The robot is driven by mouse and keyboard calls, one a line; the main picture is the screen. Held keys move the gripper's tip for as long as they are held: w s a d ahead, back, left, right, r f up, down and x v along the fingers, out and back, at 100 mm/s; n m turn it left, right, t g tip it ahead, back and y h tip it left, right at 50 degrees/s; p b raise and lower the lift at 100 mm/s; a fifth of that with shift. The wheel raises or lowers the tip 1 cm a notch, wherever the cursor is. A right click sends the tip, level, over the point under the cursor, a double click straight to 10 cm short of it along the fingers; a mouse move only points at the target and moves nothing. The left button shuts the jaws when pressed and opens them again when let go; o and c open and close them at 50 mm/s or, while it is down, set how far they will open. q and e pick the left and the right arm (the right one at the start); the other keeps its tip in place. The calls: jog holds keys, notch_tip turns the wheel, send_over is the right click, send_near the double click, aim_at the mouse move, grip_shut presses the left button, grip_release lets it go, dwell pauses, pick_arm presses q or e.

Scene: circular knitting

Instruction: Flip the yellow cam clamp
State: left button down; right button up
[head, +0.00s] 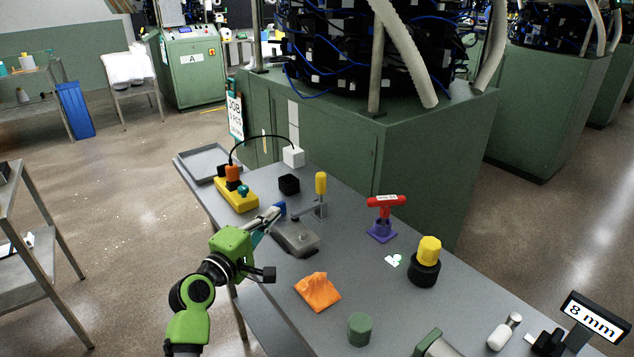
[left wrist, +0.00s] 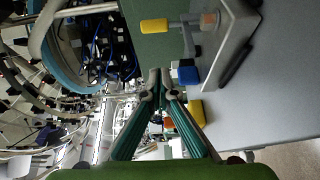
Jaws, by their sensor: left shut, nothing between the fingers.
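The yellow clamp handle (head: 321,183) stands upright on a grey arm beside a low grey metal fixture (head: 298,239) on the table. A blue handle (head: 280,208) is at the fixture's far left side. My left gripper (head: 271,214) is shut and empty, its fingertips close to the blue handle; I cannot tell if they touch it. In the left wrist view, my closed fingertips (left wrist: 160,80) point toward the fixture, with the yellow handle (left wrist: 154,26) above them and the blue handle (left wrist: 188,75) just right. My right gripper is not in view.
A yellow block (head: 238,195) with orange and teal parts stands left of the fixture. An orange cloth (head: 317,291), red-topped tool (head: 384,216) and black-and-yellow cylinder (head: 425,262) lie to the front and right. A green machine cabinet (head: 400,150) borders the table behind.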

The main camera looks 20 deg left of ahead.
pick_arm(q)
jog(key=w, duration=0.2)
jog(key=w+d, duration=0.1)
jog(key=w, duration=0.4)
jog(key=shift+w+d+r, duration=0.3)
jog(key=shift+w+r, duration=0.1)
jog(key=w+d, duration=0.1)
jog(key=w, duration=0.1)
jog(key=w+d+p, duration=0.1)
jog(key=d, duration=0.1)
jog(key=shift+w, duration=0.35)
jog(key=shift+w+d+f, duration=0.15)
jog(key=shift+w+d, duration=0.1)
jog(key=shift+d, duration=0.1)
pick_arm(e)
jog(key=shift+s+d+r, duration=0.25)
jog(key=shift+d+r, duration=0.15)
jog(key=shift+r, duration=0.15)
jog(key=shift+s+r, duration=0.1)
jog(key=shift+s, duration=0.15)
